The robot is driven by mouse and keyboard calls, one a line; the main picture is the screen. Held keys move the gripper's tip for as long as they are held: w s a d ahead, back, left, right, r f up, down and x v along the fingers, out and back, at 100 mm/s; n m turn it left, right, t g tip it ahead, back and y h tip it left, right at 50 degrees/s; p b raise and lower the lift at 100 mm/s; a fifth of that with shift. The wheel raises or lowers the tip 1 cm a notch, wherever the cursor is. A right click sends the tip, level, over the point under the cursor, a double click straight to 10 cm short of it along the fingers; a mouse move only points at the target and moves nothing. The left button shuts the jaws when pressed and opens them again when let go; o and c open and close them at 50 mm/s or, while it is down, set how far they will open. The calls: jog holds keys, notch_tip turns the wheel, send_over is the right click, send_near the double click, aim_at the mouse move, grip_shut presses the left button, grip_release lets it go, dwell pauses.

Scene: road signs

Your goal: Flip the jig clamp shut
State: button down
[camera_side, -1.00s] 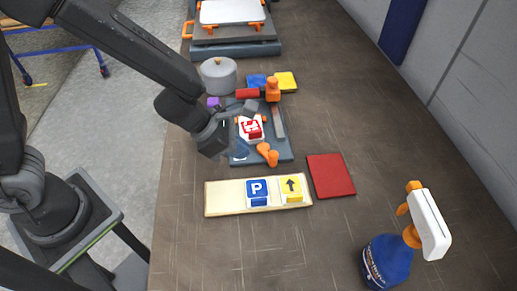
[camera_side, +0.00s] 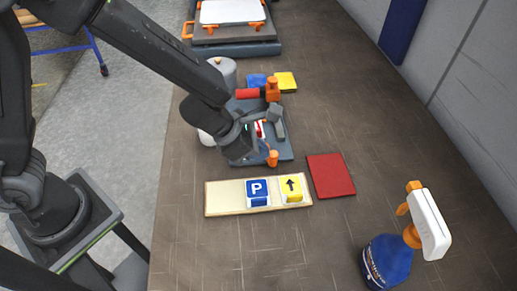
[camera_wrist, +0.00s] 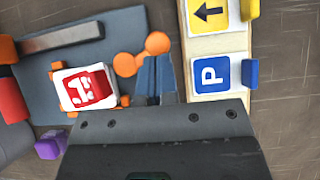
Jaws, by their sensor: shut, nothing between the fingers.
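The jig is a blue-grey plate (camera_side: 284,150) with a grey bar (camera_wrist: 62,37) and a white tile with a red sign (camera_wrist: 86,90) set among orange stops. An orange two-knobbed clamp piece (camera_wrist: 143,53) lies at the jig's edge; its end shows in the side view (camera_side: 272,158). An orange block (camera_side: 272,88) with a red handle (camera_side: 247,94) stands at the jig's far end. My gripper (camera_wrist: 154,79) is shut and empty, its blue fingertips right beside the clamp piece. I cannot tell whether they touch. My wrist hides much of the jig in the side view.
A cream board (camera_side: 225,198) with a blue P tile (camera_side: 257,192) and a yellow arrow tile (camera_side: 291,188) lies close in front. A red mat (camera_side: 330,175) is to its right. A spray bottle (camera_side: 388,260) stands at front right. A purple block (camera_wrist: 50,145) sits near the jig.

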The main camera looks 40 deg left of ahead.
jog(key=shift+w+d+n+t+y, duration=0.15)
jog(key=shift+n+t+y, duration=0.3)
jog(key=shift+n, duration=0.45)
jog(key=n+y, duration=0.1)
jog(key=n, duration=0.1)
jog(key=n+t+y, duration=0.1)
jog(key=n, duration=0.1)
jog(key=shift+w+d+y, duration=0.2)
jog(key=shift+d+y, duration=0.05)
jog(key=shift+d, duration=0.1)
jog(key=shift+w+d, duration=0.4)
jog(key=shift+w, duration=0.15)
jog(key=shift+w+d+n+y, duration=0.15)
jog(key=shift+w+n+y, duration=0.25)
jog(key=shift+n, duration=0.5)
jog(key=n+y, duration=0.1)
jog(key=n, duration=0.1)
jog(key=w+n+y, duration=0.1)
jog(key=y, duration=0.1)
jog(key=shift+w+d+n, duration=0.1)
jog(key=shift+w+n, duration=0.1)
jog(key=shift+n, duration=0.2)
jog(key=shift+w, duration=0.35)
